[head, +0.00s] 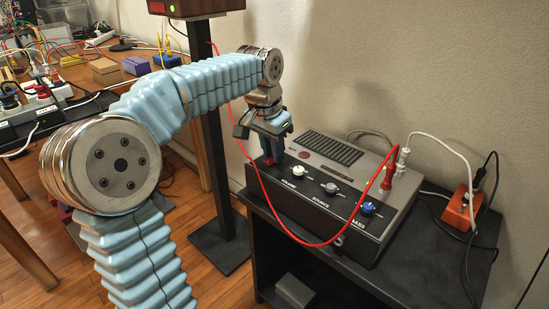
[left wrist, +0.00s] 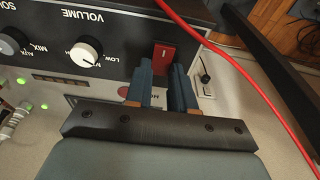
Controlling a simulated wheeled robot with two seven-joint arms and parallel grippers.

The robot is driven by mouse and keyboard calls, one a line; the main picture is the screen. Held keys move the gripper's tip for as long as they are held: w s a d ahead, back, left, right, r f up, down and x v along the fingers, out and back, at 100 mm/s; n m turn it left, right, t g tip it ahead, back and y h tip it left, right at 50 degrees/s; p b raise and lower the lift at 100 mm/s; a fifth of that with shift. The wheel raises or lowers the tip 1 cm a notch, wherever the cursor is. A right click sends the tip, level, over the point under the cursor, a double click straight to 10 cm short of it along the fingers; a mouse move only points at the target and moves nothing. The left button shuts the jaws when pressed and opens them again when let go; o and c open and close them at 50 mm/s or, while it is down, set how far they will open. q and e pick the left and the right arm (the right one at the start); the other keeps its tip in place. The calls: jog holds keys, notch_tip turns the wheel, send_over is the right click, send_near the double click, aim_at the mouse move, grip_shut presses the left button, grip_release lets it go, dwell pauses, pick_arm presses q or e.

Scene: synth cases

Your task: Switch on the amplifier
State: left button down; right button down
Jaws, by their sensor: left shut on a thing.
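The amplifier (head: 345,190) is a grey and black box with a dark sloping front panel, standing on a black shelf unit. Its front carries a white volume knob (head: 298,174), a grey source knob (head: 330,187) and a blue bass knob (head: 367,208). My left gripper (head: 273,152) is at the panel's left end, pointing down. In the left wrist view its blue fingers (left wrist: 163,80) are closed about a red switch (left wrist: 164,54) beside the volume knob. The fingers hide part of the switch, so I cannot tell its position. My right gripper is out of view.
A red cable (head: 258,180) loops across the amplifier's front to a red plug. White and black cables run to an orange socket block (head: 462,208) on the right. A dark post (head: 215,160) stands left of the shelf. A cluttered wooden workbench (head: 185,52) is behind my arm.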

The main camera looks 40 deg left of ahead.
pick_arm(q)
jog(key=shift+s+f+t, duration=0.1)
jog(key=shift+f+t, duration=0.1)
jog(key=shift+t, duration=0.1)
jog(key=shift+r, duration=0.2)
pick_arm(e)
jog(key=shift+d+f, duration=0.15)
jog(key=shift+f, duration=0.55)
pick_arm(q)
jog(key=c, duration=1)
grip_release()
jog(key=shift+o, duration=0.2)
jog(key=shift+r, duration=0.1)
